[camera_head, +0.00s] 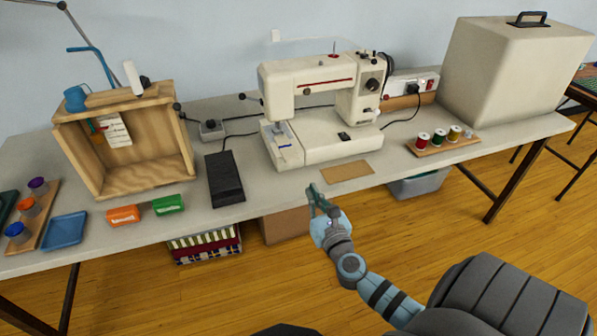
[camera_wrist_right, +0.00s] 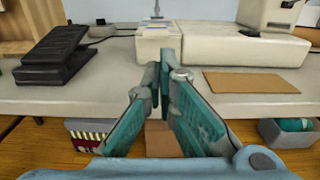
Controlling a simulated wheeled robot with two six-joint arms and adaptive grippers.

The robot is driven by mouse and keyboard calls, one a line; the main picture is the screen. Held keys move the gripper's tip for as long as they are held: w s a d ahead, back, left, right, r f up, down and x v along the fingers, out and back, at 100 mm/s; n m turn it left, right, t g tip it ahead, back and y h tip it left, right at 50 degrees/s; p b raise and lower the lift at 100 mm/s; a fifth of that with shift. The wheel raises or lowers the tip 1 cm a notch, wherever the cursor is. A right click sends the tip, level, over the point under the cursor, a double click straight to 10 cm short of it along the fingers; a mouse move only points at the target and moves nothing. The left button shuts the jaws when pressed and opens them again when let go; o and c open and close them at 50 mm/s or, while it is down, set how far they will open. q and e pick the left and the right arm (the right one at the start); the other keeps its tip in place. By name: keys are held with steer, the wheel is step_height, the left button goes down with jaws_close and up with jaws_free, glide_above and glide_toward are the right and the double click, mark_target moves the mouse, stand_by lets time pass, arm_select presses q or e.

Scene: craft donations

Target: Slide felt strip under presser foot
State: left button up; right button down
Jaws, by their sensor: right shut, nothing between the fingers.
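The white sewing machine (camera_head: 320,105) stands on the table, and its lower bed shows in the wrist view (camera_wrist_right: 230,45). Its presser foot area (camera_head: 283,131) is at the left end under the head; the foot itself is too small to make out. A flat tan rectangular piece (camera_head: 347,171) lies at the front table edge before the machine, also in the wrist view (camera_wrist_right: 257,83); I cannot tell if it is felt. A small blue mark (camera_head: 285,146) shows on the bed. My right gripper (camera_head: 315,190) is shut and empty at the table's front edge, left of the tan piece. My left gripper is out of view.
A black foot pedal (camera_head: 224,179) lies left of the machine. A thread spool tray (camera_head: 443,144) and a large cream case (camera_head: 513,70) stand to the right.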

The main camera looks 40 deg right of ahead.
mark_target(295, 161)
steer(key=b+x, duration=0.1)
steer(key=x, duration=0.8)
steer(key=shift+w+b, duration=0.3)
steer(key=shift+w, duration=0.05)
steer(key=shift+w+d+r, duration=0.1)
steer(key=shift+w+d, duration=0.15)
steer(key=shift+w, duration=0.2)
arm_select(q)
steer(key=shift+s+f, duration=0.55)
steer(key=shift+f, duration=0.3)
